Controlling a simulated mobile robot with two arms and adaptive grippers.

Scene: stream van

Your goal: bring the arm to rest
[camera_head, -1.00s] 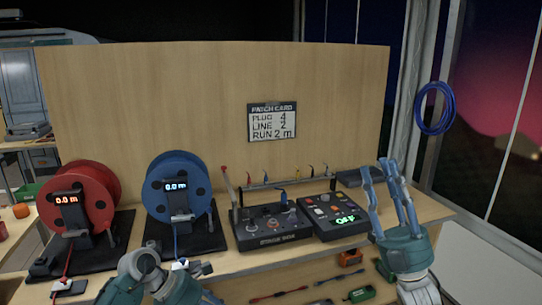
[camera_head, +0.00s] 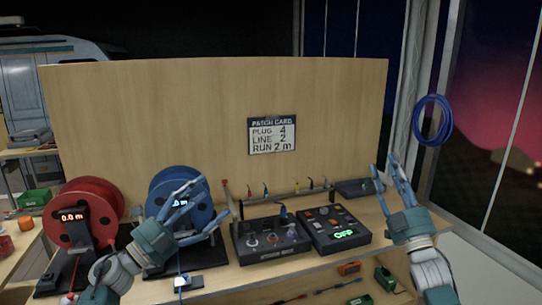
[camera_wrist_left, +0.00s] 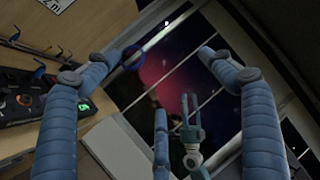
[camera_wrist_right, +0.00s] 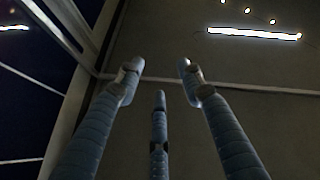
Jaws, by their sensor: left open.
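My left gripper (camera_head: 208,202) is raised in front of the blue reel, its fingers pointing up and right. In the left wrist view its fingers (camera_wrist_left: 168,52) are spread with nothing between them. My right gripper (camera_head: 385,172) points up near the right end of the bench, beside the control boxes. In the right wrist view its fingers (camera_wrist_right: 160,70) are apart and empty. It also shows small in the left wrist view (camera_wrist_left: 192,125). Both grippers look clear of the bench items; the exact gap between the left fingers and the blue reel cannot be told.
A red reel (camera_head: 90,200) and a blue reel (camera_head: 167,187) stand at the left of the bench. A switch box (camera_head: 268,243) and a control box reading OFF (camera_head: 335,215) are in the middle. A wooden panel (camera_head: 180,110) backs the bench. Blue cable (camera_head: 432,120) hangs at right.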

